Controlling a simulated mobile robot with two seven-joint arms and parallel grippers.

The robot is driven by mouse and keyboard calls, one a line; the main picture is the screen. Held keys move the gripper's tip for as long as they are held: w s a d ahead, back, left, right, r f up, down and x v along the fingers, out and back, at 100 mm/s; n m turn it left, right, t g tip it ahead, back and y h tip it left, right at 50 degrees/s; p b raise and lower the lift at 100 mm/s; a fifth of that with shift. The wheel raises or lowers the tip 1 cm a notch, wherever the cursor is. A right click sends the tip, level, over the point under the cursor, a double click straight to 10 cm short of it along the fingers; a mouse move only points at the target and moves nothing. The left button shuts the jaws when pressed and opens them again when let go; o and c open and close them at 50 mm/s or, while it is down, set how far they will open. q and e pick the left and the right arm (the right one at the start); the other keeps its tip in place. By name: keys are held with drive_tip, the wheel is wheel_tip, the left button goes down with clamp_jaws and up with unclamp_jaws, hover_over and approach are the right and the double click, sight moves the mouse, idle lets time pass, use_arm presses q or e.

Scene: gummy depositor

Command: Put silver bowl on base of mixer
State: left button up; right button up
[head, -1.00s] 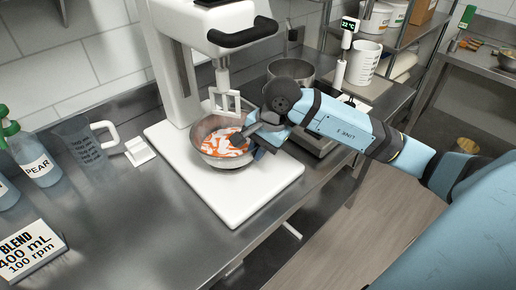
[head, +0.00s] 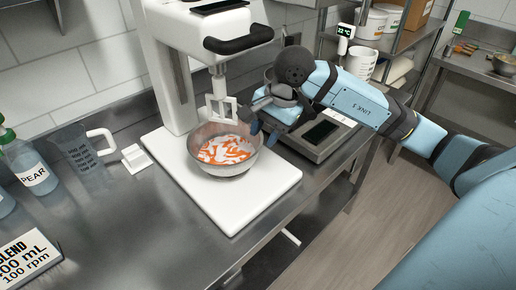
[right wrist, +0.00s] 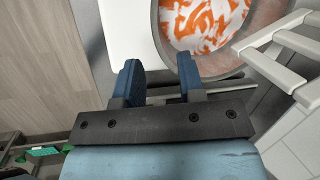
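The silver bowl (head: 246,161) stands upright on the white base of the mixer (head: 262,190), under the white paddle (head: 222,108). It holds an orange and white mix. My right gripper (head: 262,122) is just behind and right of the bowl, above its rim and apart from it. In the right wrist view the two blue fingers of the gripper (right wrist: 160,82) are spread with nothing between them. The bowl (right wrist: 208,70) shows just beyond the fingers there. My left gripper is not in view.
A scale (head: 318,137) stands right of the mixer. A measuring jug (head: 78,150), a pear bottle (head: 32,165) and a blend sign (head: 28,258) stand on the left. The steel counter (head: 130,225) is clear in front.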

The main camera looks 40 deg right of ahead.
drive_tip(key=v, duration=0.4)
drive_tip(key=shift+r, duration=0.1)
idle(0.3)
